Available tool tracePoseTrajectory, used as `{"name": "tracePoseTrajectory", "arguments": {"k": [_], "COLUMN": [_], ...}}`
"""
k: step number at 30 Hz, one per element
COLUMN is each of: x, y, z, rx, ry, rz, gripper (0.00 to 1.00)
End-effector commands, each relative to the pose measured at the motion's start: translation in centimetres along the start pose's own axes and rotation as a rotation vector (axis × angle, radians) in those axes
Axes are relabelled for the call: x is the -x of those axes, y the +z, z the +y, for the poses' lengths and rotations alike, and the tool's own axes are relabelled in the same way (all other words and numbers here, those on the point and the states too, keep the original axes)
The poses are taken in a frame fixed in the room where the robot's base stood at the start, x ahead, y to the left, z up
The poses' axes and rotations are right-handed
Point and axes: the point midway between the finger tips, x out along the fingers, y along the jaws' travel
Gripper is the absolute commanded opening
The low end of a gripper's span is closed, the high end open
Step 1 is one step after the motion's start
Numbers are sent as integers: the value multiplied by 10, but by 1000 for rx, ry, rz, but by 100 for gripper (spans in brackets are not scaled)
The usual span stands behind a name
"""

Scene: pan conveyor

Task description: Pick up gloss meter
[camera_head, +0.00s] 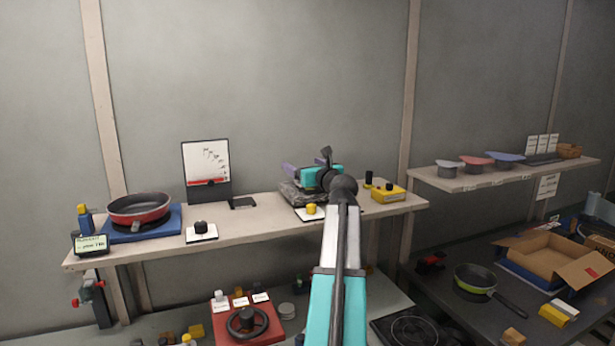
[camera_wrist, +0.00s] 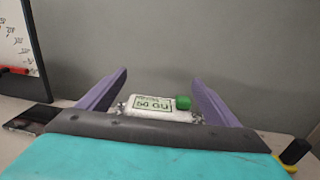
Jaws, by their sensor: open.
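The gloss meter appears to be the white device with a "50 GU" display and a green button (camera_wrist: 148,103) in the wrist view. It lies low between my two purple fingers, with a gap on each side, and its lower part is hidden by my gripper's palm. My gripper (camera_wrist: 158,80) is open and empty, one finger on either side of the device. In the head view my gripper (camera_head: 301,168) is over the right half of the upper shelf. I cannot make out the device clearly there.
The upper shelf (camera_head: 255,222) also holds a red pan (camera_head: 139,209) on a blue pad, a whiteboard (camera_head: 206,167), a black-knobbed block (camera_head: 201,231), a grey lump (camera_head: 299,194) under my gripper, and a yellow box (camera_head: 388,193) to its right. A wall stands behind.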

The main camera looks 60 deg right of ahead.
Motion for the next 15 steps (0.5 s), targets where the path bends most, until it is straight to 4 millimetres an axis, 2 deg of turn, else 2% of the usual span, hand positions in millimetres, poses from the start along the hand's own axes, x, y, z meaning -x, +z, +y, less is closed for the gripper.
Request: {"name": "tracePoseTrajectory", "arguments": {"k": [4, 15], "x": [-8, -9], "y": [1, 0], "z": [0, 0], "rx": [0, 0], "ry": [-1, -1], "rz": [0, 0], "gripper": [84, 84]}}
